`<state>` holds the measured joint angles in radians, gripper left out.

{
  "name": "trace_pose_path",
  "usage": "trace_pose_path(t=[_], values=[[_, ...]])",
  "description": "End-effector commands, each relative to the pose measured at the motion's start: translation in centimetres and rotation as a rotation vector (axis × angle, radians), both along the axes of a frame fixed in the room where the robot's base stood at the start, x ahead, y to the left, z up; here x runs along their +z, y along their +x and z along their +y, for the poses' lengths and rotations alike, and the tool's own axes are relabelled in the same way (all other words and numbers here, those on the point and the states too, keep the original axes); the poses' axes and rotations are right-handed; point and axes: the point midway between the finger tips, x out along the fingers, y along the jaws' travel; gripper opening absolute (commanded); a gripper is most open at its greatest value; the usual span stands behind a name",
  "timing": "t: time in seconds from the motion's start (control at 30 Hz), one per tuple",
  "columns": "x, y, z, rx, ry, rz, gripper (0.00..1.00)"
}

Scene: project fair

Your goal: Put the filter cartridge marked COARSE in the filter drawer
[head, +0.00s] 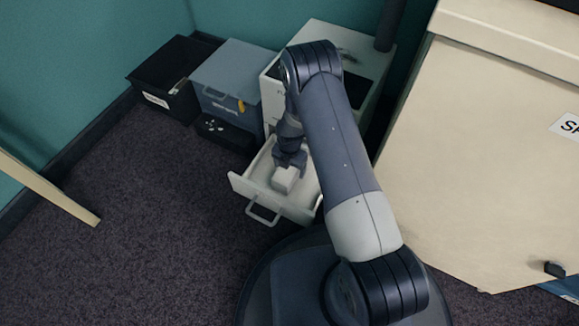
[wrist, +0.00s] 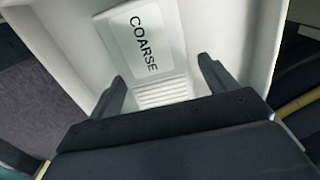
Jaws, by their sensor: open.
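The white filter cartridge (head: 285,179) lies in the pulled-out white filter drawer (head: 243,186). In the wrist view the cartridge (wrist: 145,40) shows the word COARSE on its face, with a ribbed part at its near end. The drawer's walls (wrist: 233,45) stand around it. My gripper (head: 291,160) is over the drawer at the cartridge. In the wrist view the two fingers of my gripper (wrist: 160,85) are spread apart, one to each side of the cartridge's near end. The gap between fingers and cartridge is hard to judge.
The white cabinet (head: 326,37) stands behind the drawer. A blue-grey box (head: 230,68) and a black bin (head: 160,68) with a label stand to its left. A large cream panel (head: 480,150) is close on the right.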

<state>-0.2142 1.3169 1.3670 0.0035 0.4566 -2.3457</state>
Motion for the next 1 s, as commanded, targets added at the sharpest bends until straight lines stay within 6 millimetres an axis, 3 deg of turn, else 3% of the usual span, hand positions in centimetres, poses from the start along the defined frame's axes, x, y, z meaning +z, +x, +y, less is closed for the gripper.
trace_pose_path(t=[0.17,0.5,0.7,1.0], values=[[0.7,0.0,0.0,0.0,0.0,-0.001,0.8],[8.0,0.1,0.0,0.0,-0.001,-0.003,0.8],[11.2,0.1,0.0,0.0,-0.001,-0.001,0.8],[12.3,0.0,0.0,-0.001,-0.002,0.001,0.8]])
